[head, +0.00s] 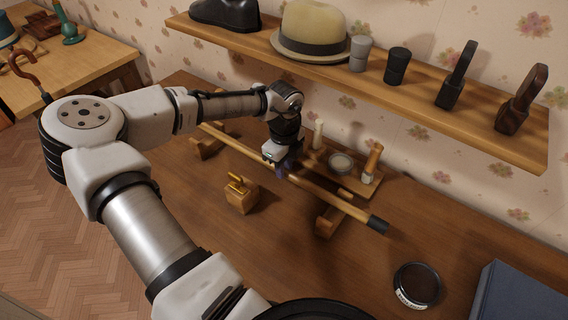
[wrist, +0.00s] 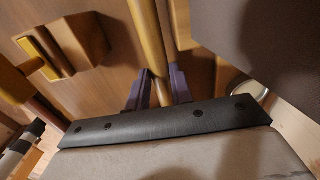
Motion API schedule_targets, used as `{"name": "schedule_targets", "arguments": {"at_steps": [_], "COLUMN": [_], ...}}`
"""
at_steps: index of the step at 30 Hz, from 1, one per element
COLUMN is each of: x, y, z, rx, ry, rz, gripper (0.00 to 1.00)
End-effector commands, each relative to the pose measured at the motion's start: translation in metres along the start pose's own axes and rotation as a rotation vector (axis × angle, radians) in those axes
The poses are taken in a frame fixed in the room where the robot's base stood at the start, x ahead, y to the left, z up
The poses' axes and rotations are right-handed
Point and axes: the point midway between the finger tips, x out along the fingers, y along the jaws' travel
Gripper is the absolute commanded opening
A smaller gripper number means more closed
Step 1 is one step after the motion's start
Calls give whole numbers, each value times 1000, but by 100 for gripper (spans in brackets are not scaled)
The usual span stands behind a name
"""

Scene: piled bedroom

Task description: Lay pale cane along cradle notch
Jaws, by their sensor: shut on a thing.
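The pale cane (head: 335,200) is a long tan rod with a dark end cap, running from back left to front right above the desk. My gripper (head: 282,172) is shut on the cane near its middle. In the wrist view the cane (wrist: 151,45) passes between the two dark fingers (wrist: 158,88). The cradle has two wooden supports, one at the right (head: 330,217) and one at the back left (head: 208,147). The cane passes over or very close to both. I cannot tell whether it touches the notches, which are partly hidden.
A wooden block with a brass piece (head: 240,195) stands left of the cane. A round dark tin (head: 417,285) and a blue box (head: 518,293) are at the right. A loaded shelf (head: 420,85) overhangs the back.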

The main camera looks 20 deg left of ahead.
Motion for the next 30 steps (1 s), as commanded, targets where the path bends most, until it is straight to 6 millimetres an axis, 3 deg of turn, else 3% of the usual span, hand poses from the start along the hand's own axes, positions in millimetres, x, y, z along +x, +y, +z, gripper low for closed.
{"name": "schedule_targets", "arguments": {"at_steps": [30], "x": [6], "y": [0], "z": [0], "rx": [-1], "ry": [0], "rz": [-1], "gripper": [0]}}
